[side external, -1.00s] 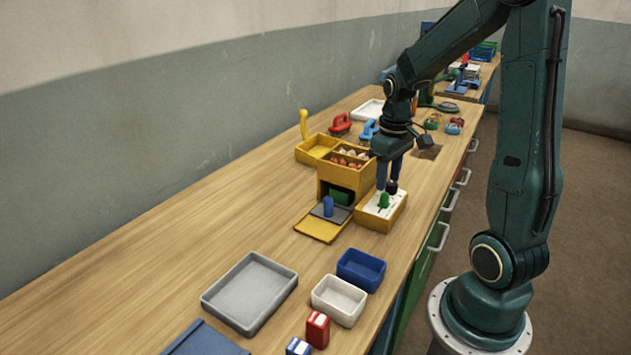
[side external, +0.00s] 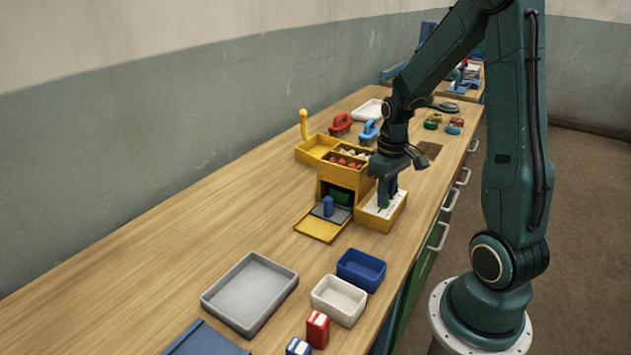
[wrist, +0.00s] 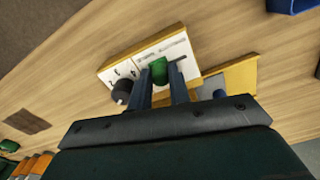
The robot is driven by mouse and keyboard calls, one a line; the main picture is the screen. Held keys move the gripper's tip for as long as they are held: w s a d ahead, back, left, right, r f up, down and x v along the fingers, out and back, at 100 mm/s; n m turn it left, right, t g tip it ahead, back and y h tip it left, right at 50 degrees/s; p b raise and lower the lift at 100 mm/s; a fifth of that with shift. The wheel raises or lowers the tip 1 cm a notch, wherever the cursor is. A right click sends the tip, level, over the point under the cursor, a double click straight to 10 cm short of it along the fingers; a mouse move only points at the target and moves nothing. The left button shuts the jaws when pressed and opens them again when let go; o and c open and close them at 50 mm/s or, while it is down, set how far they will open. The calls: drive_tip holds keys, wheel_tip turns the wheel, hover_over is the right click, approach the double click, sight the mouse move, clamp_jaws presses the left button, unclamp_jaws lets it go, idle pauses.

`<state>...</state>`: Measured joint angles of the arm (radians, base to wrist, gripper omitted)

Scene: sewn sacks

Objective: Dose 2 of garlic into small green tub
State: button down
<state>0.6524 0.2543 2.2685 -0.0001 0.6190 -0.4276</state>
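My gripper (side external: 386,193) points down at the white-faced yellow control box (side external: 391,222). In the wrist view its two fingers (wrist: 161,80) stand either side of a green knob (wrist: 159,66); I cannot tell whether they press on it. A dark round knob (wrist: 122,90) sits beside it on the same panel. Left of the box is a yellow dispenser (side external: 334,174). Its top holds whitish, garlic-like pieces (side external: 352,153) and reddish pieces (side external: 347,164). A dark green object (side external: 340,196), perhaps the small green tub, sits in its lower opening, behind a blue peg (side external: 328,205).
A grey tray (side external: 247,290), a white tub (side external: 339,298), a blue tub (side external: 361,268) and a red box (side external: 317,328) are in front. Red (side external: 340,124) and blue (side external: 369,130) handled items lie behind the dispenser. The bench's left side is clear.

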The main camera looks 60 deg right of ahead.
drive_tip(key=shift+d, duration=0.8)
drive_tip(key=c, duration=1.3)
unclamp_jaws()
